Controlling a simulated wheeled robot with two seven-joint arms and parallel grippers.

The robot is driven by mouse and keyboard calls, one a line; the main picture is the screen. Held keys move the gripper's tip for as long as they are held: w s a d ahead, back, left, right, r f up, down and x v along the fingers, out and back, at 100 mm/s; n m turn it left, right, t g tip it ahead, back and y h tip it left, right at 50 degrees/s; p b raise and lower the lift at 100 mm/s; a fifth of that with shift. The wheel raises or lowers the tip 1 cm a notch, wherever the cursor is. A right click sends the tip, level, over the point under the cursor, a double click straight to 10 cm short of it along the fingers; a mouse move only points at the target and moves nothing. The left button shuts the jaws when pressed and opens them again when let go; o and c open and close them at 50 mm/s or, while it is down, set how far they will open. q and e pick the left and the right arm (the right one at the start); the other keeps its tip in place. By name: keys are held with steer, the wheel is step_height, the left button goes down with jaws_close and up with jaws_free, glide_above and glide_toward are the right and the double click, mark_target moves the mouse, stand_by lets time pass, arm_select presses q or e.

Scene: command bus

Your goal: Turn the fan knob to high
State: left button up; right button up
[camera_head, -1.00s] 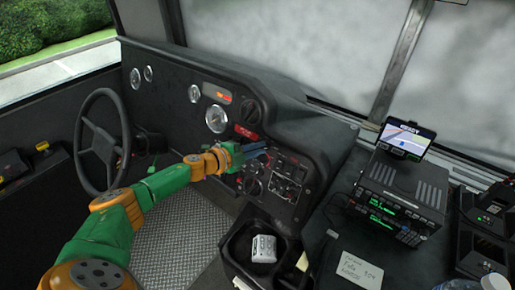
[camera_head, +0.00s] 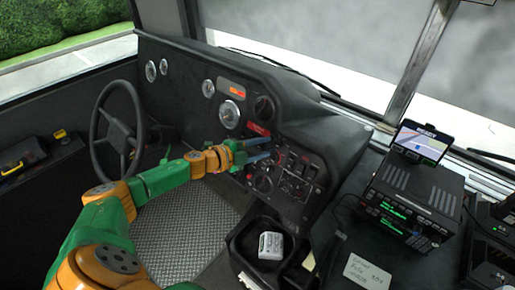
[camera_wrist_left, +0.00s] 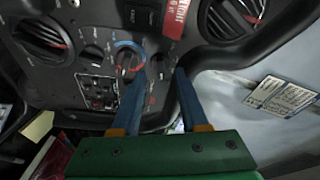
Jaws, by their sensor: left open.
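The dashboard control panel (camera_head: 292,178) carries several dark round knobs. One knob (camera_head: 263,184) shows low on its left part. In the left wrist view, a knob with a blue and red arc (camera_wrist_left: 128,62) sits near the middle, with smaller knobs on either side. I cannot tell from the markings which is the fan knob. My left gripper (camera_head: 268,148) is open and empty, its blue fingers reaching toward the panel. In the left wrist view the left gripper (camera_wrist_left: 155,76) has one fingertip overlapping the arc knob's lower edge; contact is unclear. My right gripper is not in view.
A steering wheel (camera_head: 117,128) stands left of the arm. A radio unit (camera_head: 412,203) with a screen (camera_head: 420,143) is at right. Large round vents (camera_wrist_left: 230,18) flank the knobs.

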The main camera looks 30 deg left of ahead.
arm_select(q)
steer(key=shift+v, duration=2.05)
